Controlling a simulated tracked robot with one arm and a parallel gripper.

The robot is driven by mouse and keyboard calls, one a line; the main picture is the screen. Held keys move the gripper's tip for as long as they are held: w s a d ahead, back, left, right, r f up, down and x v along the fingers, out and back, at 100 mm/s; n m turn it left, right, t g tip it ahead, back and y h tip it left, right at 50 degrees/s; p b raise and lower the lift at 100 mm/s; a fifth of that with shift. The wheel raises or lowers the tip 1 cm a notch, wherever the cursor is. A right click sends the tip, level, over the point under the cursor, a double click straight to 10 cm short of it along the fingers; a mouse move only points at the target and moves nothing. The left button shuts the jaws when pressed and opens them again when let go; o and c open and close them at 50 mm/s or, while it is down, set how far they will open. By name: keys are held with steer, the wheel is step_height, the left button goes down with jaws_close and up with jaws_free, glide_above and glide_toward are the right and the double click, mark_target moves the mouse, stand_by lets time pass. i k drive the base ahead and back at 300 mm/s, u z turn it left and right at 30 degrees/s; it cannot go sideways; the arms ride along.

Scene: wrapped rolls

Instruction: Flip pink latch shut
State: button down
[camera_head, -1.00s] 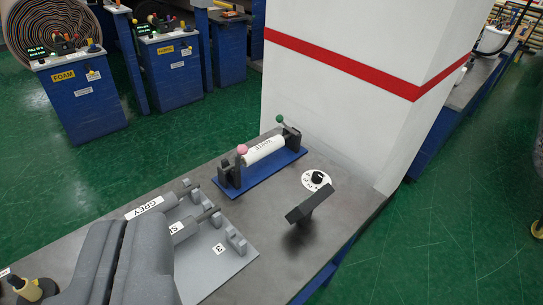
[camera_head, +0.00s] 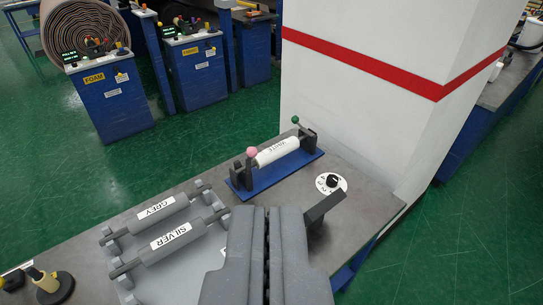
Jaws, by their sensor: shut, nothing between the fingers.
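The pink latch (camera_head: 252,152) is a small pink ball on top of a dark upright at the left end of a blue stand (camera_head: 279,174). It stands upright. A white roll labelled WHITE (camera_head: 278,151) lies across the stand. A green-knobbed latch (camera_head: 295,120) is at the stand's right end. My gripper (camera_head: 267,210) is in the lower middle of the view, its two grey fingers together and empty. In the picture its tips are below the blue stand; whether they touch anything cannot be told.
Rolls labelled GREY (camera_head: 156,209) and SILVER (camera_head: 171,239) lie on a grey rack at left. A dial (camera_head: 332,182) and a dark angled block (camera_head: 323,209) are at right. A white pillar (camera_head: 360,90) rises behind the table.

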mark_target(252, 152)
steer(key=i, duration=0.95)
steer(key=u, duration=0.05)
